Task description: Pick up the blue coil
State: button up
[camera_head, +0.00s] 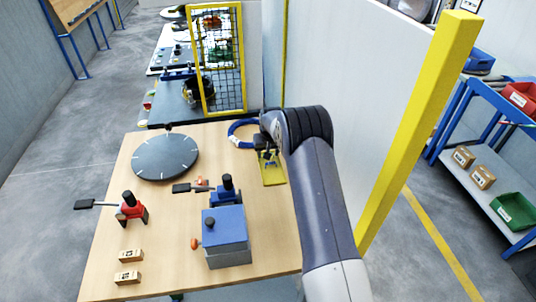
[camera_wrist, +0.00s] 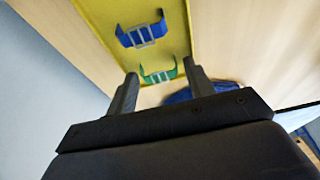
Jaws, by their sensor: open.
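The blue coil (camera_head: 232,127) lies on the wooden table (camera_head: 185,270) near its far edge. It is a ring with a white tag or band, and my arm hides part of its right side. In the wrist view, a piece of blue (camera_wrist: 180,97), probably the coil, shows low behind the right finger. My gripper (camera_wrist: 160,80) is open, with nothing between its fingers. In the head view my arm mostly hides it, close to the coil's right side.
A yellow plate (camera_head: 274,180) with a blue clip (camera_wrist: 142,35) and a green clip (camera_wrist: 158,75) lies beside the coil. A grey turntable (camera_head: 165,158), red device (camera_head: 130,209) and blue box (camera_head: 226,238) stand nearer. A yellow mesh frame (camera_head: 215,60) stands beyond the table.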

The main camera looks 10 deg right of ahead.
jog(key=c, duration=0.7)
jog(key=shift+r, duration=0.15)
